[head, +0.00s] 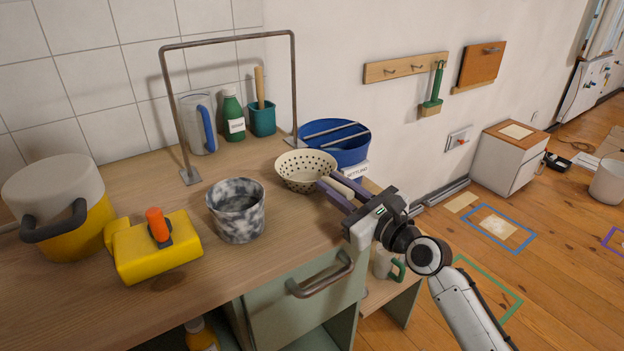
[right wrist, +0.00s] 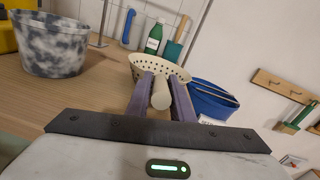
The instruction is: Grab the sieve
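The sieve (head: 303,171) is a cream bowl with dark holes, at the right end of the wooden worktop. I cannot tell whether its base touches the wood. Its pale handle (right wrist: 160,96) points toward my right gripper (head: 328,184). The two purple fingers lie on either side of the handle, close against it, and the gripper looks shut on it. In the right wrist view the sieve bowl (right wrist: 161,68) shows just beyond the fingertips. The far part of the bowl's inside is visible and empty. My left gripper is not in view.
A blue bucket (head: 350,153) stands right behind the sieve. A marbled pot (head: 238,212) is to its left, with a yellow container (head: 155,248) farther left. A metal frame (head: 171,95) rises behind. A drawer handle (head: 322,279) juts out below. Bare worktop lies between pot and sieve.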

